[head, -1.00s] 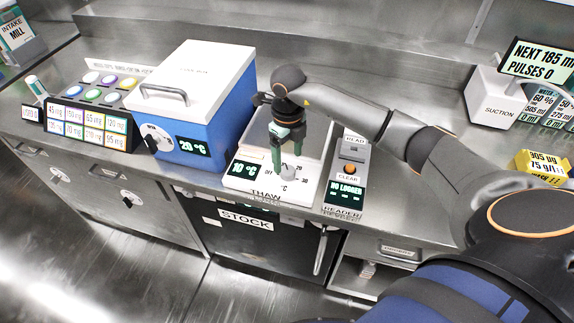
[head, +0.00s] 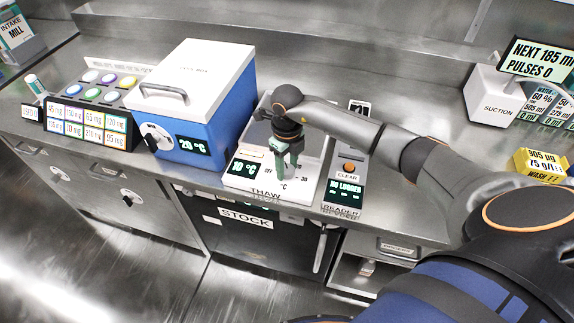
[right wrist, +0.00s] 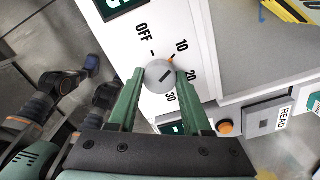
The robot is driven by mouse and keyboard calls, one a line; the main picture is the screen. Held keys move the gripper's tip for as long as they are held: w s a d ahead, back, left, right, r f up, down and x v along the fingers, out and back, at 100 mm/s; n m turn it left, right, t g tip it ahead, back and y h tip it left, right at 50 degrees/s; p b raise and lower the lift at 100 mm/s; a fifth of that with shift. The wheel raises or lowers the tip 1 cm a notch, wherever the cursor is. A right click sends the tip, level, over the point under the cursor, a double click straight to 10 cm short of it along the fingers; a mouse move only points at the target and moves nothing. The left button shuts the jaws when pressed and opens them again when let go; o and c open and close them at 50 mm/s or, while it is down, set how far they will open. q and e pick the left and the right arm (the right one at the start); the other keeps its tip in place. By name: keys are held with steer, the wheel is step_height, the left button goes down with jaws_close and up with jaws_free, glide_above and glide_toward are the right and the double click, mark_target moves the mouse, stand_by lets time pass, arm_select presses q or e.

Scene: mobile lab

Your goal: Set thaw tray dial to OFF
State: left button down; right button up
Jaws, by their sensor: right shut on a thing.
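The thaw tray (head: 240,184) is a white unit on the counter, with a display (head: 247,169) reading 10 °C. Its round grey dial (right wrist: 159,77) has OFF, 10, 20 and 30 printed around it in the right wrist view. An orange mark shows at the dial's edge on the 10 side, and a dark line crosses its face. My right gripper (head: 282,168) points down at the tray; its green fingers (right wrist: 160,80) are shut on the dial, one on each side. In the head view the fingers hide most of the dial. My left gripper is not in view.
A blue box with a white lid (head: 195,95) stands close left of the tray. The reader (head: 346,185), with an orange button, stands close right. A suction unit (head: 495,95) and a yellow block (head: 540,163) are farther right. Counter is bare behind the reader.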

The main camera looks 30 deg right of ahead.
jaws_close()
steer(key=shift+f+n+b, duration=0.1)
steer(key=shift+n+b, duration=1.05)
steer(key=shift+n, duration=0.45)
steer(key=n+b, duration=0.2)
steer(key=n, duration=0.1)
steer(key=shift+w+n, duration=0.1)
steer(key=shift+n, duration=0.2)
steer(key=n+b, duration=0.2)
steer(key=n, duration=0.1)
steer(key=shift+n+b, duration=0.55)
steer(key=shift+n, duration=0.55)
steer(key=shift+r, duration=0.2)
